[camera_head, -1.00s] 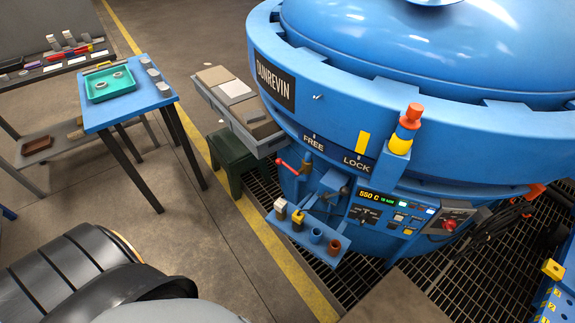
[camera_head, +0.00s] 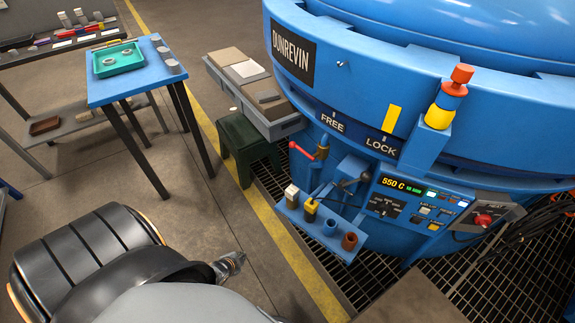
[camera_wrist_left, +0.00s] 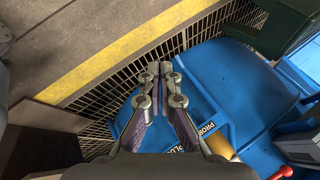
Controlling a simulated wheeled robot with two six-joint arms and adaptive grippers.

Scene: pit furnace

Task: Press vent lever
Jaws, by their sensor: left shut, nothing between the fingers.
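On the front of the blue furnace (camera_head: 400,90), a red-handled lever (camera_head: 302,151) with a brass-coloured fitting stands at the left. A thin black-knobbed lever (camera_head: 355,181) sits to its right. I cannot tell which is the vent lever. My left gripper (camera_head: 240,257) is low in the head view, left of the furnace and apart from both levers. In the left wrist view its fingers (camera_wrist_left: 159,70) are together and empty, in front of a blue surface with partly hidden labels. A red knob (camera_wrist_left: 282,172) shows at that view's lower right. My right gripper is not in view.
A small blue shelf (camera_head: 317,232) with several small fittings juts out below the levers. A control panel (camera_head: 415,200) is to the right. A green stool (camera_head: 246,145) and a blue table (camera_head: 130,92) stand left. Floor grating surrounds the furnace base.

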